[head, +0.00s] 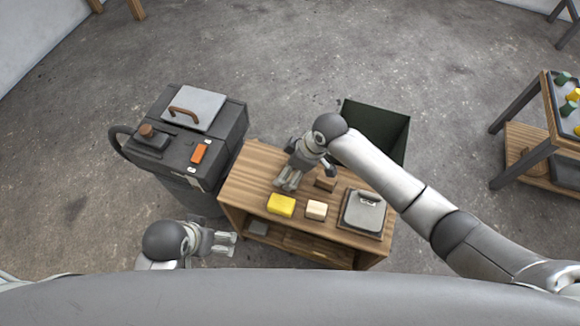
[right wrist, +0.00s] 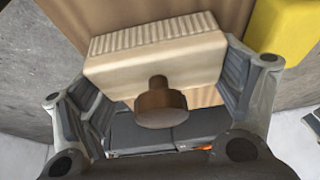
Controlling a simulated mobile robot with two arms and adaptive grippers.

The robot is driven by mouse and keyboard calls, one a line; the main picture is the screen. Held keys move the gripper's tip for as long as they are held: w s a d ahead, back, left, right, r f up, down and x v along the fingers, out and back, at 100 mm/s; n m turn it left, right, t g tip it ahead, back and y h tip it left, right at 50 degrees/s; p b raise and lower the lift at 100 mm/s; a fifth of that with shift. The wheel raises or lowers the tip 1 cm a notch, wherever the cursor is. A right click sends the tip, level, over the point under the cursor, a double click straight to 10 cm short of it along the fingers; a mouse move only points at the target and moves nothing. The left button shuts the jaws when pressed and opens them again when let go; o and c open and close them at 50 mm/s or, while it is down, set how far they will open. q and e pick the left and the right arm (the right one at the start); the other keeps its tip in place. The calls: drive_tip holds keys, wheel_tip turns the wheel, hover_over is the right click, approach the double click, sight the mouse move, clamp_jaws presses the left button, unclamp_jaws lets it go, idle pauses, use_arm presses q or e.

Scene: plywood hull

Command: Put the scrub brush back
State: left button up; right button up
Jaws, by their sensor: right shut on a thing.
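My right gripper (head: 287,184) is over the left part of the wooden table (head: 247,180). In the right wrist view its fingers (right wrist: 165,95) are shut on the sides of the scrub brush (right wrist: 155,65), a cream block with a ridged far edge and a brown knob facing the camera. The gripper hides the brush in the head view, and I cannot tell whether it touches the tabletop. My left gripper (head: 226,244) is open and empty, left of the table's front.
A yellow block (head: 281,205), a cream block (head: 316,210), a brown block (head: 326,184) and a grey-topped item (head: 363,211) stand on the table. A dark machine (head: 190,140) is at the left, a dark green bin (head: 377,128) behind. A shelf stand (head: 535,150) is far right.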

drive_tip(key=shift+f, duration=0.1)
drive_tip(key=o, duration=0.8)
use_arm(q)
drive_tip(key=shift+r, duration=0.15)
use_arm(e)
drive_tip(key=shift+r, duration=0.2)
use_arm(q)
wheel_tip(320, 180, down, 12)
drive_tip(key=s+p, duration=0.1)
drive_tip(key=p, duration=0.2)
drive_tip(key=shift+g, duration=0.3)
use_arm(e)
drive_tip(key=v, duration=1.1)
drive_tip(key=shift+d+r, duration=0.25)
drive_tip(key=shift+r, duration=0.1)
